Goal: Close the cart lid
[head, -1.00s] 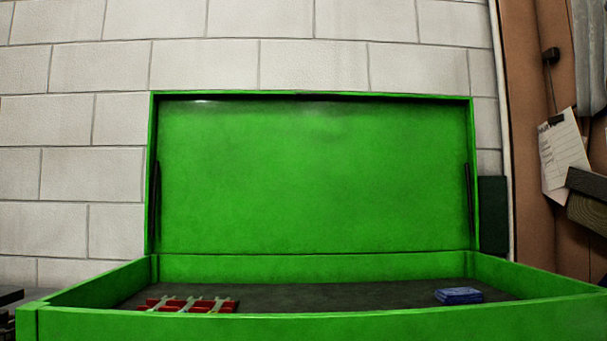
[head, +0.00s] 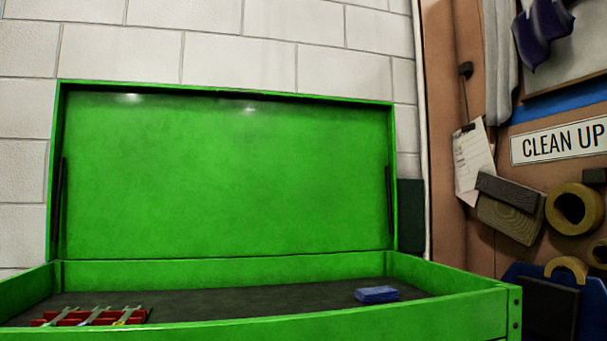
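The green cart lid (head: 225,175) stands open and upright at the back of the cart. Dark struts show at its left and right inner edges. The green cart box (head: 440,313) is open below it, with a dark floor. A red tray with several wrenches (head: 92,316) lies at the left inside the box. A blue block-like item (head: 377,294) lies at the right inside. Neither of my grippers is in view.
A white block wall (head: 270,45) stands behind the lid. To the right, a brown board holds a clipboard (head: 473,160), a CLEAN UP sign (head: 560,143), a wooden block (head: 510,208) and tape rolls (head: 574,210). Dark blue bins (head: 550,300) stand beside the cart's right side.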

